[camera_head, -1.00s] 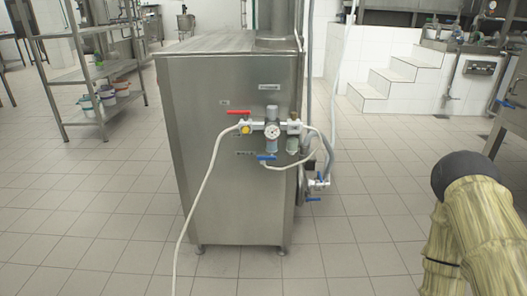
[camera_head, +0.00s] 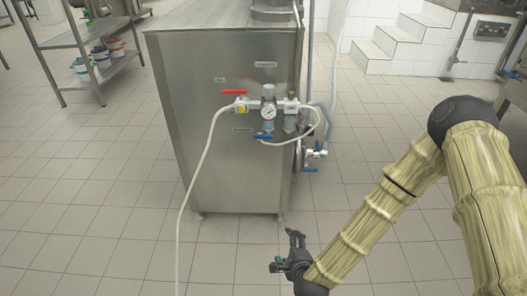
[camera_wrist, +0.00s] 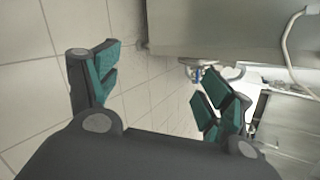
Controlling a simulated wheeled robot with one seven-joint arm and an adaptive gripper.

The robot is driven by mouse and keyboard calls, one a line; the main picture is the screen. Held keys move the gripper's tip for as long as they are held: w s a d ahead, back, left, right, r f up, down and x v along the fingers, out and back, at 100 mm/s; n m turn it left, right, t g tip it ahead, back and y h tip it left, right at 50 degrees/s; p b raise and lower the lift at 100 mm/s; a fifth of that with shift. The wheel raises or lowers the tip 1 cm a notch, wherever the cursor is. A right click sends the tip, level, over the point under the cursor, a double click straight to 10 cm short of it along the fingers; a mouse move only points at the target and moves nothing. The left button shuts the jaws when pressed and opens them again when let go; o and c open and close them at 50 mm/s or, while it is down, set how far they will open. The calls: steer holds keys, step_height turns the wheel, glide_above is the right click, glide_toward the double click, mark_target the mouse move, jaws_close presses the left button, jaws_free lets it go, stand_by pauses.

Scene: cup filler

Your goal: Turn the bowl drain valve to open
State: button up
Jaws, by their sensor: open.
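A steel filler cabinet (camera_head: 225,130) stands in the middle of the head view with valves on its front. A red lever (camera_head: 235,92) points left at the upper valve. A blue lever (camera_head: 264,136) sits below the pressure gauge, near a small unreadable label. Another valve with blue handles (camera_head: 314,155) sits low at the cabinet's right edge. I cannot tell from the labels which is the bowl drain. My gripper (camera_head: 284,252) is open and empty, low in front of the cabinet and apart from all valves. A small blue-handled fitting (camera_wrist: 196,74) shows in the wrist view, partly hidden by a finger.
A white hose (camera_head: 200,165) hangs from the red-lever valve to the floor at the left. Steel shelving (camera_head: 95,55) with tubs stands at the back left. White tiled steps (camera_head: 385,45) are at the back right. The tiled floor around the cabinet is clear.

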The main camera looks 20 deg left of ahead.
steer(key=w+a+r+m+t+p, duration=0.1)
steer(key=w+a+r+m+t, duration=0.2)
steer(key=r, duration=0.4)
steer(key=w+a+r+m+t+p, duration=0.1)
steer(key=w+a+r+m+p, duration=0.1)
steer(key=w+a+r+m, duration=0.3)
steer(key=m+t+p, duration=0.2)
steer(key=m+t, duration=0.1)
steer(key=m, duration=0.4)
glide_toward(263, 136)
steer(key=b+x, duration=0.1)
steer(key=x, duration=0.7)
steer(key=shift+w+b, duration=0.15)
steer(key=shift+b, duration=0.2)
steer(key=c, duration=1)
